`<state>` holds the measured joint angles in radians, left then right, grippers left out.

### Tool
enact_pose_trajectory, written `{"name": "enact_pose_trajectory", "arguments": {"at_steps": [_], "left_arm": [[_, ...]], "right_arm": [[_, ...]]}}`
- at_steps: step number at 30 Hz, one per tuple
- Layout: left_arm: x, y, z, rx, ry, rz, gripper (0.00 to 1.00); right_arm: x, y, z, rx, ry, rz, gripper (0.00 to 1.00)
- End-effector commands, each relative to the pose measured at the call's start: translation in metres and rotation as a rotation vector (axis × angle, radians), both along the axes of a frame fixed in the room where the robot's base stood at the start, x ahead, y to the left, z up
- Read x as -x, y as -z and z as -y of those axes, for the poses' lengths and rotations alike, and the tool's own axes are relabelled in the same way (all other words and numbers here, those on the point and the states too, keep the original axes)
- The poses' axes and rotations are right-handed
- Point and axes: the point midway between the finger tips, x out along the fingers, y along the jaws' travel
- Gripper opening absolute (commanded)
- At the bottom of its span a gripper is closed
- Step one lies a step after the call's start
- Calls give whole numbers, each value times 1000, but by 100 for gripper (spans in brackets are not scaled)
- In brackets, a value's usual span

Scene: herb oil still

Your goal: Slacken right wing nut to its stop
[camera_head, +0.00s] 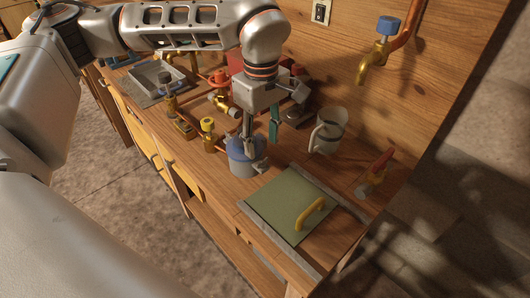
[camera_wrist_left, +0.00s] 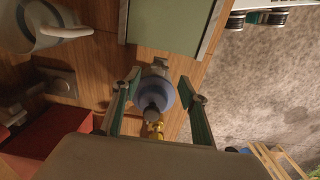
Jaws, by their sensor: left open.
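My left gripper (camera_head: 262,143) points down over a grey pot with a blue top (camera_head: 240,165). Its fingers are open. In the left wrist view, the blue top (camera_wrist_left: 171,99) lies between the two green-padded fingers, with a gap on each side. A dark grey knob-like part (camera_wrist_left: 151,108) shows on it. A small grey piece (camera_head: 260,166) sticks out at the pot's right side in the head view. I cannot tell which part is the right wing nut. The fingers partly hide the pot top. My right gripper is not in view.
A white jug (camera_head: 328,131) stands right of the gripper. A green panel with a yellow handle (camera_head: 275,205) lies in front. Brass fittings (camera_head: 207,133) stand to the left, and a metal basin (camera_head: 155,78) lies beyond. A blue-handled tap (camera_head: 380,52) overhangs the bench.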

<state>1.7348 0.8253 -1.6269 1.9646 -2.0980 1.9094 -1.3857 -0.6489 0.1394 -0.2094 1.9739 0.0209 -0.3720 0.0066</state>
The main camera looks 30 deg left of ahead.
Motion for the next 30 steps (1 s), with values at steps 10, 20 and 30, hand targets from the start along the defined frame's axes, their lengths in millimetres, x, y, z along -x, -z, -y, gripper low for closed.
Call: {"name": "enact_pose_trajectory", "arguments": {"at_steps": [10, 20, 30], "left_arm": [[1, 51, 0, 1, -1, -4, 43], [0, 59, 0, 0, -1, -1, 43], [0, 58, 0, 0, -1, -1, 5]], "right_arm": [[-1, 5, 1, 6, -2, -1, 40], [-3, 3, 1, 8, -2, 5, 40], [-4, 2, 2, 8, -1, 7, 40]]}}
